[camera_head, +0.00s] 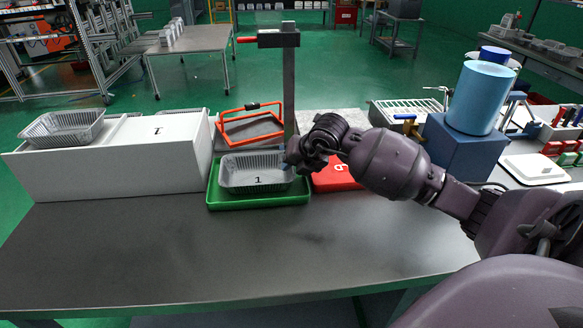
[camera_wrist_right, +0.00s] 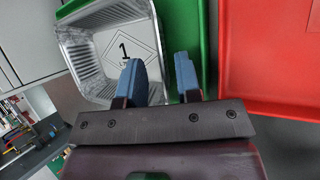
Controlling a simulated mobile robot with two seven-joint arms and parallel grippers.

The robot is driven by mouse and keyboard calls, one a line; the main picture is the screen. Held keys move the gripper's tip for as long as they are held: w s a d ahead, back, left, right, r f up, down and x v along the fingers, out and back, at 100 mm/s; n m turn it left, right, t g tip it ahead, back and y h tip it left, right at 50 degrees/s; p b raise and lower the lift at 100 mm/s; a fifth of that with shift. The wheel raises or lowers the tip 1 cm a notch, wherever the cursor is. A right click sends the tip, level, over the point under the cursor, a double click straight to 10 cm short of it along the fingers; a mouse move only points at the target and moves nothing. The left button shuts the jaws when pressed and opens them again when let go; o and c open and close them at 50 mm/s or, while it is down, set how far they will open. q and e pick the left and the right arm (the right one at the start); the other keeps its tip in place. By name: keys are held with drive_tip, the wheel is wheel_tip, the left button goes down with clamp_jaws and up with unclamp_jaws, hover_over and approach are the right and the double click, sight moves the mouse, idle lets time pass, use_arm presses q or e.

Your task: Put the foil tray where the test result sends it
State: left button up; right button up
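A foil tray (camera_head: 252,184) with a label reading "1" sits in the green tray (camera_head: 225,203) on the table. In the right wrist view the foil tray (camera_wrist_right: 95,62) shows its label, and its wall runs between my two fingers. My right gripper (camera_head: 287,167) is at the right end of the foil tray. In the wrist view its blue fingertips (camera_wrist_right: 160,75) stand apart, one over the foil tray's inside and one over the green tray (camera_wrist_right: 183,22), with a gap showing around the wall. A red tray (camera_head: 336,176) lies to the right, partly hidden by my arm. My left gripper is not in view.
A second foil tray (camera_head: 63,127) stands on the white box (camera_head: 115,183) at left. An orange frame (camera_head: 250,124) and a grey post (camera_head: 289,85) stand behind the green tray. A blue cylinder (camera_head: 480,99) on a blue block is at right. The table's front is clear.

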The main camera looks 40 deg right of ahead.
use_arm(q)
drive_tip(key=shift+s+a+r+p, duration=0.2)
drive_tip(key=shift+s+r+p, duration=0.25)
drive_tip(key=shift+p, duration=0.35)
use_arm(e)
drive_tip(key=v, duration=0.9)
drive_tip(key=shift+s+r, duration=0.25)
drive_tip(key=shift+r, duration=0.1)
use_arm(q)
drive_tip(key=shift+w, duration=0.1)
